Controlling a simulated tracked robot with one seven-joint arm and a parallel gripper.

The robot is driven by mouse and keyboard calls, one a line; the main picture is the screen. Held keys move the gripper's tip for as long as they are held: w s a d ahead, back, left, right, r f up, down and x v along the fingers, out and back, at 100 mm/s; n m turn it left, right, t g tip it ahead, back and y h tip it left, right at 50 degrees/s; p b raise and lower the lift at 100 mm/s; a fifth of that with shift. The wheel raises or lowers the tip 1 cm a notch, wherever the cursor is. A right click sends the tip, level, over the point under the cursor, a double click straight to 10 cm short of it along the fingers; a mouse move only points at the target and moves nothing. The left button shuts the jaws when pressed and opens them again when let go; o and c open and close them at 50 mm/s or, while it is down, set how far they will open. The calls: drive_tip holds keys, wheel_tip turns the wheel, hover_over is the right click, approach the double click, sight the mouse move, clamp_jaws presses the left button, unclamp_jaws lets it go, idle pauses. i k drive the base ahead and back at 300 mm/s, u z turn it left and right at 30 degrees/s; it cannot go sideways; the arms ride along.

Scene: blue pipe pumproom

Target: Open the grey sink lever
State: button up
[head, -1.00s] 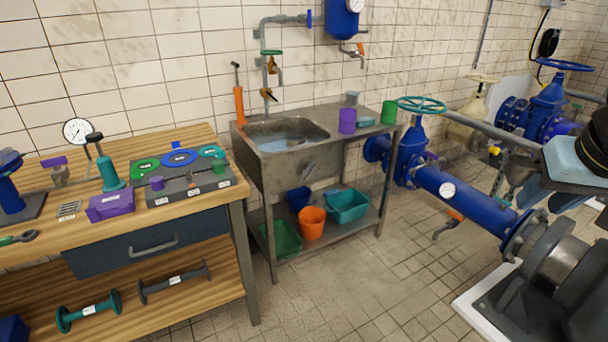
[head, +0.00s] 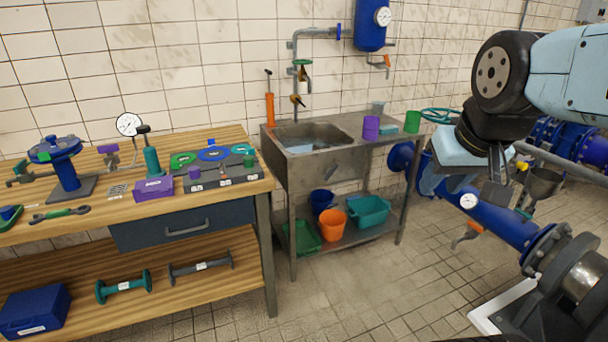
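The steel sink (head: 318,134) stands against the tiled wall, with water in its basin. A small grey lever (head: 331,172) sits on the sink's front panel and looks slanted; its exact setting is too small to tell. My gripper (head: 497,198) hangs below my arm at the right, pointing down, well to the right of the lever and apart from it. Its dark fingers are small and partly merge with the blue pipe behind, so I cannot tell whether they are open.
A wooden workbench (head: 258,186) stands left of the sink. Purple (head: 371,128) and green (head: 412,122) cups stand on the sink's right side. An orange bucket (head: 333,224) and bins sit on its lower shelf. Blue pipework (head: 508,222) lies at the right. The floor before the sink is clear.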

sight(329, 171)
drive_tip(key=u, duration=0.15)
drive_tip(key=i, duration=1)
drive_tip(key=z, duration=0.05)
